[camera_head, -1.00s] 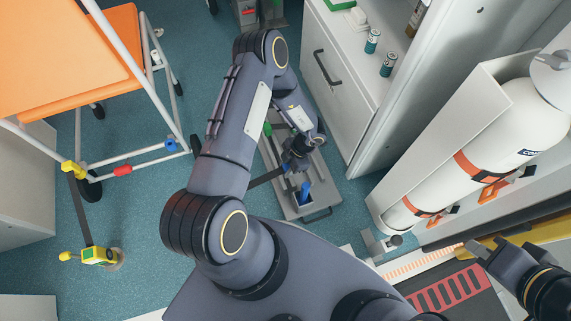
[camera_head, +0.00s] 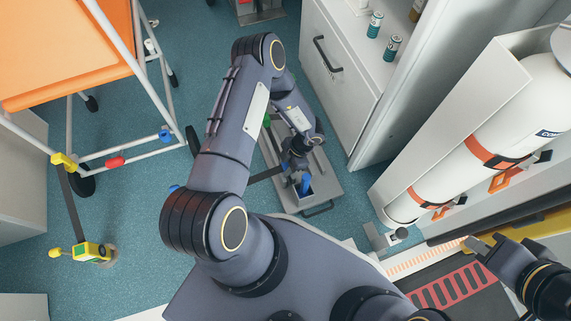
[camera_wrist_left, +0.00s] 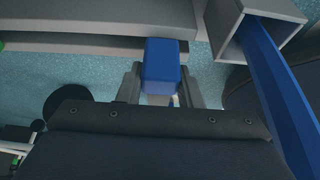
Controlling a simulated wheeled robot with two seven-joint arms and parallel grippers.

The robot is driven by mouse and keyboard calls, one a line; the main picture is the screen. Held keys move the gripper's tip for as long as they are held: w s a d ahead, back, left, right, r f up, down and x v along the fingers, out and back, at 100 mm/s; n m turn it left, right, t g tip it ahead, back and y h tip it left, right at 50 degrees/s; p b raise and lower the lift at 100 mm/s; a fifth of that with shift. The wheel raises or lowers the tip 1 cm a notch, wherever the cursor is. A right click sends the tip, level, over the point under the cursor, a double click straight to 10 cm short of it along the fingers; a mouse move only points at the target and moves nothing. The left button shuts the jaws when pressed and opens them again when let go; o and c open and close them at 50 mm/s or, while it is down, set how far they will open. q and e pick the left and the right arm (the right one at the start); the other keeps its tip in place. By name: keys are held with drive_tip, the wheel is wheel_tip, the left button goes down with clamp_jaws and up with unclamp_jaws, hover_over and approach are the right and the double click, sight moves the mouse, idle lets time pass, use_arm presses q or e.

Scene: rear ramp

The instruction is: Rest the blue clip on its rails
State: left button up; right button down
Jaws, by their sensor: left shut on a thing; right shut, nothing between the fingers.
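A blue clip (camera_wrist_left: 162,66) sits between the two fingers of my left gripper (camera_wrist_left: 160,85) in the left wrist view, and the gripper is shut on it. Grey rail-like bars (camera_wrist_left: 95,22) run just beyond it; I cannot tell whether the clip touches them. In the head view my left gripper (camera_head: 296,160) is low over a long grey unit (camera_head: 326,182), and the held clip cannot be made out there. My right gripper (camera_head: 480,246) is shut and empty at the lower right, far from the clip.
A blue bar (camera_wrist_left: 287,95) stands in an open grey box (camera_wrist_left: 232,22) right of the clip. A cabinet (camera_head: 345,95) and white cylinder (camera_head: 500,130) stand to the right. An orange-topped cart (camera_head: 70,55) is at left, with open floor (camera_head: 140,220) below it.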

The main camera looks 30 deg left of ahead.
use_arm(q)
drive_tip(key=o, duration=1.1)
